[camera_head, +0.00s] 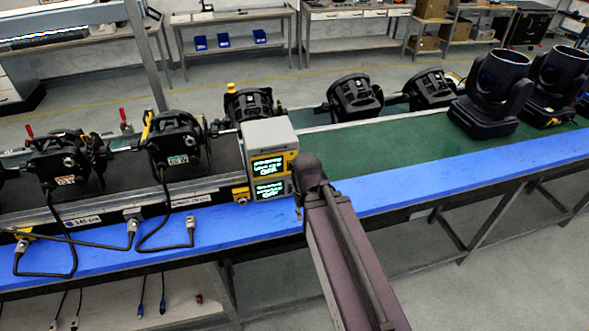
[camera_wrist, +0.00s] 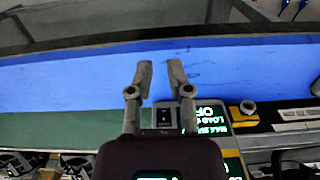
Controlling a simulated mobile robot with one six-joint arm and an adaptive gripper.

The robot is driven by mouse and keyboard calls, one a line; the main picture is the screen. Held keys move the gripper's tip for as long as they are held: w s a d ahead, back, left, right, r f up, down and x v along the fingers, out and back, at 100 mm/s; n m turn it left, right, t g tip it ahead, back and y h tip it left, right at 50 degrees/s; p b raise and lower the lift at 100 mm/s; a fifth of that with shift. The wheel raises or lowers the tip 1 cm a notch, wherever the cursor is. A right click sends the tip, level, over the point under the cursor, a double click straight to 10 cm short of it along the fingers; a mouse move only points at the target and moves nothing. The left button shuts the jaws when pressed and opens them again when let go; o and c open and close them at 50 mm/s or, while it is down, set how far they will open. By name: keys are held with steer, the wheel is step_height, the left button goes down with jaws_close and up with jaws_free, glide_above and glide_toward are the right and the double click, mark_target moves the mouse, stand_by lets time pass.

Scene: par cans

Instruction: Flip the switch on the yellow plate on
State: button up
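In the head view, a grey box with yellow edging (camera_head: 292,160) stands at the near edge of the bench and carries two dark screens with green text (camera_head: 268,165). My arm end is beside its right side, and the fingertips are hidden there. In the wrist view, my gripper (camera_wrist: 161,78) is open, with a clear gap between its two fingers. A small dark rocker switch (camera_wrist: 164,117) on a grey plate shows between the fingers, behind their tips. The screen (camera_wrist: 210,118) beside it shows green text, upside down, including "OFF", with yellow edging around it. Its rocker position is too small to tell.
A blue strip (camera_head: 390,193) runs along the bench's front, with a green mat (camera_head: 400,140) behind it. Black lamps (camera_head: 178,143) with cables stand left; dark moving-head lights (camera_head: 492,95) stand right. The strip is clear right of my arm.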

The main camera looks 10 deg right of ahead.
steer(key=shift+f+b, duration=1.9)
steer(key=shift+f, duration=0.3)
jaws_close()
steer(key=shift+s, duration=0.1)
